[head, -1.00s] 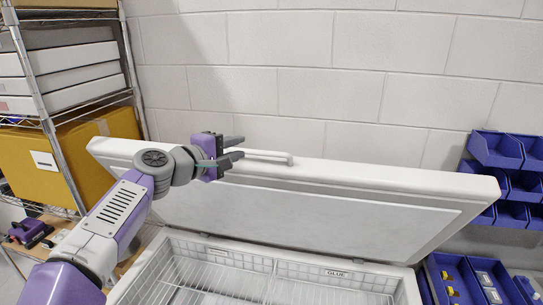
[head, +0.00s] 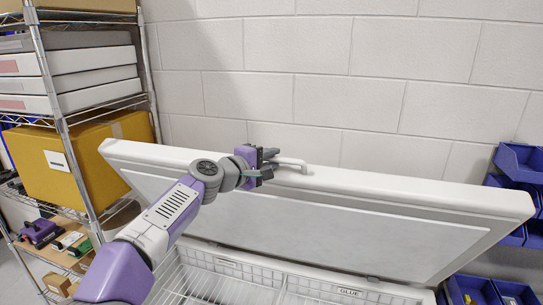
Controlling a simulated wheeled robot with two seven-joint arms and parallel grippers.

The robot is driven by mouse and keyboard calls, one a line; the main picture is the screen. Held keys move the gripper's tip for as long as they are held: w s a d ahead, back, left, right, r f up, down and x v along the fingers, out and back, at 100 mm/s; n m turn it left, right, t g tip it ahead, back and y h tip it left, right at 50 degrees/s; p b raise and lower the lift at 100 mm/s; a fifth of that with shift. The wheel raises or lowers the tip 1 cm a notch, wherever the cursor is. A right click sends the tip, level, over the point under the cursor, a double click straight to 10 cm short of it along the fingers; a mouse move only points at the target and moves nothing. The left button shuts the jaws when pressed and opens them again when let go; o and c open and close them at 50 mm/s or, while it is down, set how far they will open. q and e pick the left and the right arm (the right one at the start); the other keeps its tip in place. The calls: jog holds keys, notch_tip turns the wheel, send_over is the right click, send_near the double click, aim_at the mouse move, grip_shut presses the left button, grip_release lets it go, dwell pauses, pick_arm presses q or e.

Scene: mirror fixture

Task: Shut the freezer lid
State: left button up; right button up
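The white freezer lid (head: 400,210) stands raised and tilted, its pale inner panel facing me. A white bar handle (head: 294,163) sits on the lid's upper edge. My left gripper (head: 275,163) is at the left end of this handle, with its dark fingers apart. The fingers overlap the handle's end in the picture, and I cannot tell whether they touch it. The open freezer (head: 190,256) shows below the lid, with wire baskets and a label reading GLUE. My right gripper is not in view.
A wire shelf (head: 66,135) with a yellow box (head: 85,170) and white boxes stands at the left. Blue bins (head: 520,160) are at the right. A block wall (head: 370,70) is behind the lid. My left arm crosses in front of the lid's left part.

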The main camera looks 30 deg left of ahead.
pick_arm(q)
jog(key=shift+w+d, duration=0.1)
jog(key=shift+w, duration=0.05)
grip_shut()
